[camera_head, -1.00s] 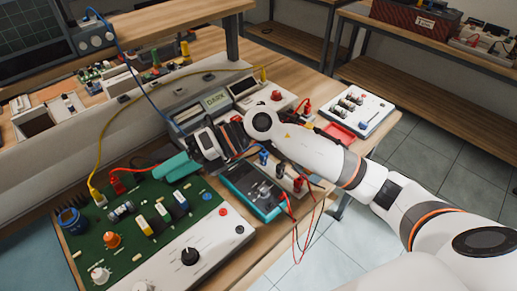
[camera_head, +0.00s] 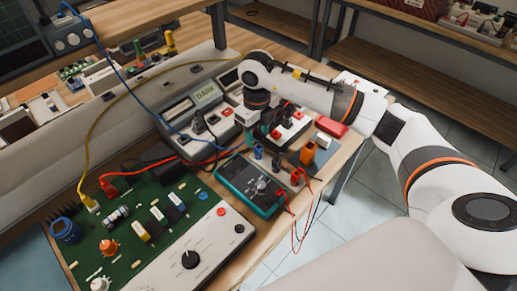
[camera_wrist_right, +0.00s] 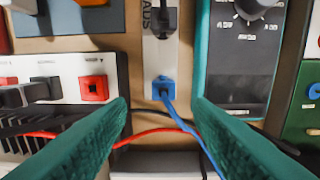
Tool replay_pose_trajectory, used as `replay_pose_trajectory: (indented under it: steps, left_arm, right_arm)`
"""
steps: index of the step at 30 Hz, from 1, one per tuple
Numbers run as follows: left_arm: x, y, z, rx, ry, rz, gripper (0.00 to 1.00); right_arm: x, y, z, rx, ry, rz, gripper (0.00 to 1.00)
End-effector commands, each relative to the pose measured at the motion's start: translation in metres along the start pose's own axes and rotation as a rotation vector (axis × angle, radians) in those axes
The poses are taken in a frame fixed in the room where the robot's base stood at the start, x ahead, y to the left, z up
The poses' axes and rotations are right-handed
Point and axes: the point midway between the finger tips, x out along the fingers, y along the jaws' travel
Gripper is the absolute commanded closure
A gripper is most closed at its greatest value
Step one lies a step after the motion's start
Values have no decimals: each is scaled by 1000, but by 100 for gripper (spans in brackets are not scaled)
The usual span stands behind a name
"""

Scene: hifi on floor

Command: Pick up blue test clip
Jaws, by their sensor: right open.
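The blue test clip (camera_wrist_right: 163,88) shows in the right wrist view as a small blue square block with a blue lead, on a narrow white strip. A small blue piece beside the multimeter in the head view (camera_head: 258,151) may be the same clip. My right gripper (camera_wrist_right: 160,104) is open, with its two teal fingers on either side of the blue lead, just short of the clip. Nothing is held between them. In the head view it points down behind the multimeter, its fingertips partly hidden. My left gripper is not in view.
The teal multimeter (camera_wrist_right: 238,60) lies close to the right finger. A white box with a red socket (camera_wrist_right: 93,88) is close to the left finger. Red and black leads cross below the clip. A green circuit board (camera_head: 125,225) lies at the left front.

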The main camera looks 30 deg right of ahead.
Motion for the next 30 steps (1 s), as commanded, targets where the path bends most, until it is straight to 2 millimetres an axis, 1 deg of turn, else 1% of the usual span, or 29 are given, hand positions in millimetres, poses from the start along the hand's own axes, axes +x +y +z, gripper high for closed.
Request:
replay_pose_trajectory:
  steps: [5, 9, 12, 15, 21, 23, 24, 29, 30]
  left_arm:
    - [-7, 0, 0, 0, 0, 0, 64]
    - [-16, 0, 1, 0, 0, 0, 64]
    - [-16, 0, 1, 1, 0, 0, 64]
    - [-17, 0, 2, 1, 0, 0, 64]
    - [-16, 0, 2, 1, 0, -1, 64]
    - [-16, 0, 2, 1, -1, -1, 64]
    - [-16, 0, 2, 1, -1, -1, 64]
    - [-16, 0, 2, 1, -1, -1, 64]
    - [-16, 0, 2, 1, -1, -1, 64]
  right_arm:
    - [14, -2, 4, -1, -3, -1, 53]
    - [36, -4, 10, -1, -3, -3, 53]
    - [48, -3, 8, 0, 0, -2, 53]
    - [54, -3, 8, 0, 1, -2, 53]
    - [55, -3, 8, -1, 2, -2, 53]
    - [55, -3, 8, -1, 2, -2, 61]
    - [55, -3, 8, -1, 2, -2, 67]
    - [55, -3, 8, -1, 2, -2, 94]
    - [54, -3, 8, -1, 2, -2, 95]
